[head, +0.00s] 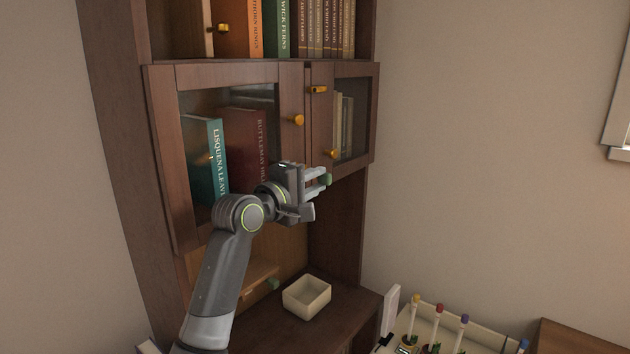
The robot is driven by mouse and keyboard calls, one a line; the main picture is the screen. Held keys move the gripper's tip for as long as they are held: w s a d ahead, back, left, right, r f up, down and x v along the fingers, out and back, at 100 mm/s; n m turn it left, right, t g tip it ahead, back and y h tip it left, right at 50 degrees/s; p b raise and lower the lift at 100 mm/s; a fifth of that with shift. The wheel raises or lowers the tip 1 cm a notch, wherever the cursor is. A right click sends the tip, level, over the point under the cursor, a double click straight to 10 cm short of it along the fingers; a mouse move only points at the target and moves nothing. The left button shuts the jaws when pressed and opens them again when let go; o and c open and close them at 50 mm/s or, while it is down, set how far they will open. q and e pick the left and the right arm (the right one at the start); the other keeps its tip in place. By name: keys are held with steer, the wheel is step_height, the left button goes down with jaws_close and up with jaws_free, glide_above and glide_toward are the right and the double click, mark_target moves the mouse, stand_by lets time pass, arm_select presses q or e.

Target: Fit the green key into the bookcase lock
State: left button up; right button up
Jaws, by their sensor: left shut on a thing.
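The bookcase (120,160) is dark wood with two glass-fronted doors. My left gripper (322,184) is in front of the right door's lower edge, fingers pointing right. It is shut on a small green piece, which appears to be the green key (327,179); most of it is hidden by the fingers. A brass fitting (318,89) is high on the right door, above the gripper. A round brass knob (299,120) is on the left door, and another knob (330,154) is low on the right door. I cannot tell which fitting is the lock. My right gripper is not in view.
A pale tray (480,338) with several colour-topped sticks is at the lower right.

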arm_select(q)
steer(key=shift+a+r, duration=0.1)
steer(key=shift+w+a, duration=0.15)
steer(key=shift+a, duration=0.05)
stand_by(0.6)
steer(key=shift+w+a+p, duration=0.4)
steer(key=shift+w+a, duration=0.2)
steer(key=shift+a, duration=0.25)
steer(key=o, duration=1)
steer(key=shift+o, duration=0.2)
